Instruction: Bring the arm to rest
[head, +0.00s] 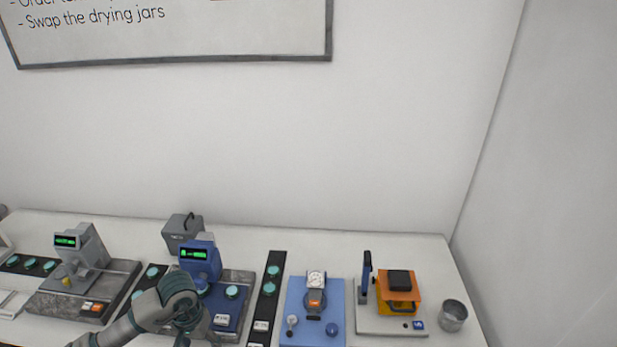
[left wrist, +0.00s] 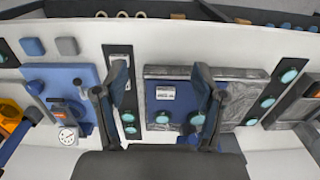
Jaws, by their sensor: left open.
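My left arm (head: 165,304) comes in from the bottom left in the head view, in front of the blue instrument (head: 200,261) with a green display. Its gripper is mostly hidden there behind the wrist. In the left wrist view my left gripper (left wrist: 162,88) is open, with its two dark fingers apart and nothing between them. The fingers hang above the bench, over a dark strip with teal discs (left wrist: 130,120) and the blue plate (left wrist: 175,105) on the stone slab. My right gripper is in neither view.
A grey instrument (head: 85,247) stands at left and a grey box (head: 181,232) behind. To the right are a blue base with a dial gauge (head: 315,280), an orange stage (head: 398,301) beside a dark post (head: 366,272), and a metal cup (head: 453,315). Bare bench lies along the back.

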